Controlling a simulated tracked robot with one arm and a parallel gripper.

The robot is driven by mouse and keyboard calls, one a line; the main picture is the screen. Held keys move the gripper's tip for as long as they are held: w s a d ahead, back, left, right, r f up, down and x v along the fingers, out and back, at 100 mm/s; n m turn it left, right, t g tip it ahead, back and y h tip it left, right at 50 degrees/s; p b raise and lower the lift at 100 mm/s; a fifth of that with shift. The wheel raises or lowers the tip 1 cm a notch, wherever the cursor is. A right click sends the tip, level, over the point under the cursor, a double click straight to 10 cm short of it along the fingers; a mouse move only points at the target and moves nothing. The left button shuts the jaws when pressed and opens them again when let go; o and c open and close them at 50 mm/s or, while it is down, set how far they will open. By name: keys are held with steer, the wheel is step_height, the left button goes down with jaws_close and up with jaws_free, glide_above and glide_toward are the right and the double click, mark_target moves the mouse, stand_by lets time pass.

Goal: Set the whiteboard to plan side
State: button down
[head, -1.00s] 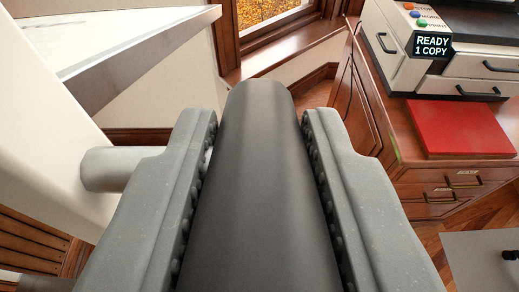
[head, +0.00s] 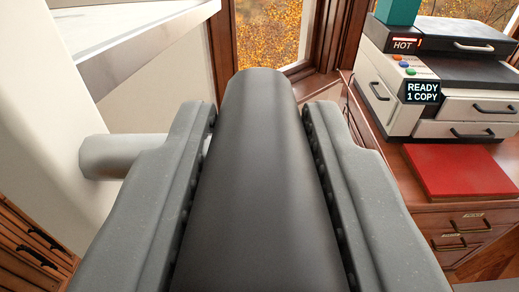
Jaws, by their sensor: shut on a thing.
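My gripper (head: 260,140) is shut on a dark grey cylindrical handle (head: 265,190), which runs away from me between the two grey jaws. A white panel with a silver edge (head: 140,42), which looks like part of the whiteboard, slants across the upper left. A broad off-white upright (head: 45,120) stands at the left, and a short light-grey peg (head: 108,157) sticks out from it beside the left jaw. The jaws hide how the handle joins the board. No writing shows on the panel, so I cannot tell which side faces me.
A copier (head: 440,90) reading "READY 1 COPY" stands at the right on a wooden cabinet (head: 465,222). A red flat item (head: 460,172) lies in front of it. A teal object (head: 397,12) stands on top. A window (head: 270,35) is behind; wooden drawers (head: 35,245) are at lower left.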

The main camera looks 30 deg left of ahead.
steer(key=shift+f, duration=0.2)
stand_by(0.4)
steer(key=c, duration=1.2)
jaws_free()
steer(key=shift+o, duration=0.2)
steer(key=shift+r, duration=0.1)
steer(key=shift+s, duration=0.1)
steer(key=v, duration=1.3)
steer(key=shift+s+d, duration=0.25)
steer(key=shift+s, duration=0.05)
